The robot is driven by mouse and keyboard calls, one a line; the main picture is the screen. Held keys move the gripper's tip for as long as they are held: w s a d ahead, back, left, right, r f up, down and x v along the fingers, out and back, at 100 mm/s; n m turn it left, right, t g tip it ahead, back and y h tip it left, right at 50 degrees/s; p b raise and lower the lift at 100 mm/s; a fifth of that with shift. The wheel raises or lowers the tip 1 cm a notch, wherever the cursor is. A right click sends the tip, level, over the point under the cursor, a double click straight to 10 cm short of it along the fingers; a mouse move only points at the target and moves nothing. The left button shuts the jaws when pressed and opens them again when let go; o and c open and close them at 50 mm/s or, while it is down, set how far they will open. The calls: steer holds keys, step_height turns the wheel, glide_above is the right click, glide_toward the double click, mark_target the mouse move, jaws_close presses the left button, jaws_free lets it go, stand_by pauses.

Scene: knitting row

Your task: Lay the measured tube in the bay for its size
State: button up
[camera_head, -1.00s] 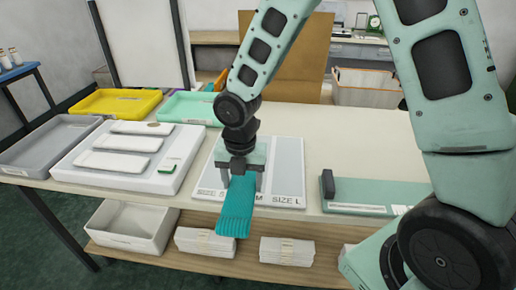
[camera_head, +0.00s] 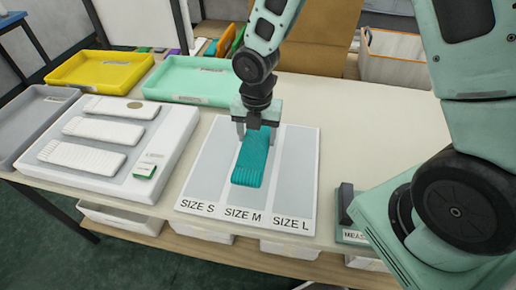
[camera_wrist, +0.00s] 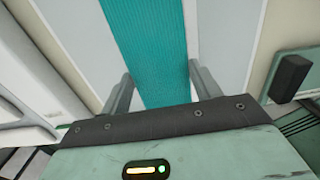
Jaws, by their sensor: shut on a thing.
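The teal ribbed tube (camera_head: 250,165) is in my gripper (camera_head: 256,132), which is shut on its far end with a finger on each side. The tube extends toward the front edge, over the middle bay, SIZE M, of the white sizing board (camera_head: 190,190). I cannot tell whether its near end touches the board. The SIZE S bay (camera_head: 207,165) and SIZE L bay (camera_head: 298,170) are empty. In the wrist view the tube (camera_wrist: 150,50) runs between my fingers (camera_wrist: 162,92), with pale bays on both sides.
A white stand (camera_head: 150,180) with several white tubes is left of the board. A yellow tray (camera_head: 100,85) and a mint tray (camera_head: 190,98) lie behind. A green measuring board with a dark block (camera_head: 346,203) is at right.

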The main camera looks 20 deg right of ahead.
steer(key=shift+f, duration=3.15)
steer(key=shift+f, duration=0.1)
steer(key=shift+f, duration=0.15)
steer(key=o, duration=1)
